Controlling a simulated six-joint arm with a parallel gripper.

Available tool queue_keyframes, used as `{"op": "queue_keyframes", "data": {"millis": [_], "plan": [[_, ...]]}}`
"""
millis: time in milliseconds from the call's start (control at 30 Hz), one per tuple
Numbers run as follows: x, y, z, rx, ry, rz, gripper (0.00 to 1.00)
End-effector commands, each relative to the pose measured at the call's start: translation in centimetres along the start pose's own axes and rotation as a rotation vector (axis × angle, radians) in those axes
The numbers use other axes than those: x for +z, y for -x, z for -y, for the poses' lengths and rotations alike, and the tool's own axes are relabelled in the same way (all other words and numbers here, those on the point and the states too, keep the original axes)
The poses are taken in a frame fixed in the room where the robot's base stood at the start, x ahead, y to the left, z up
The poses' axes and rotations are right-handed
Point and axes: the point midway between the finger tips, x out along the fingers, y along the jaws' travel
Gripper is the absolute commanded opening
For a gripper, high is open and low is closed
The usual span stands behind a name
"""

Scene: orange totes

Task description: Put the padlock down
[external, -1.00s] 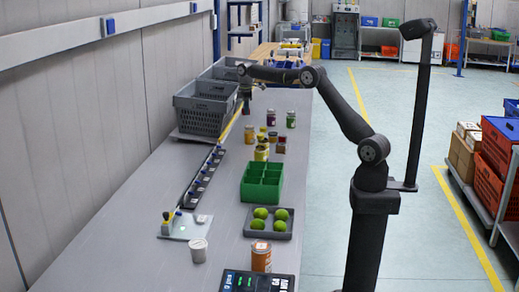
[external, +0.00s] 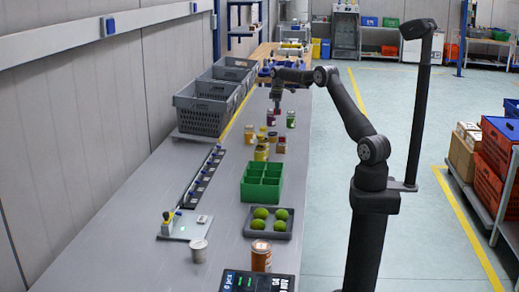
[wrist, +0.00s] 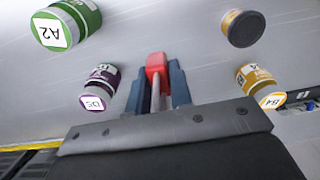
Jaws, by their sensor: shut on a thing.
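In the wrist view the padlock (wrist: 156,61) shows as a red body with a pale metal bar below it. It sits between the two blue-grey fingers of my gripper (wrist: 156,84), which is shut on it. In the external view my gripper (external: 277,106) hangs over the far part of the bench, among jars. The padlock is too small there to make out clearly. I cannot tell whether it touches the bench.
The wrist view shows a green-labelled jar (wrist: 68,24), a purple jar (wrist: 101,87), a dark-topped jar (wrist: 243,28) and a yellow-labelled jar (wrist: 260,84) around the padlock. Grey crates (external: 203,115) stand left. A green divided bin (external: 262,184) and a tray of green fruit (external: 281,235) are nearer.

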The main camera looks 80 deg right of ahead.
Motion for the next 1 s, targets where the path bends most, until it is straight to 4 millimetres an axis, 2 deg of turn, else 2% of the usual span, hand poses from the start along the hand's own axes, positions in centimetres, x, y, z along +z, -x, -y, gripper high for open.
{"op": "queue_keyframes", "data": {"millis": [167, 400, 500, 633, 767, 1000], "plan": [[-2.5, -2.0, 0.9, -0.001, 0.005, 0.001, 0.0], [-7.8, -5.3, 2.5, 0.0, 0.004, 0.0, 0.0], [-9.5, -6.3, 3.1, 0.0, 0.004, 0.0, 0.0], [-10.7, -7.0, 3.4, 0.001, 0.002, -0.001, 0.0], [-11.1, -7.4, 3.6, 0.0, 0.001, 0.0, 0.0], [-11.0, -10.6, 3.6, -0.002, 0.001, 0.002, 0.0]]}}
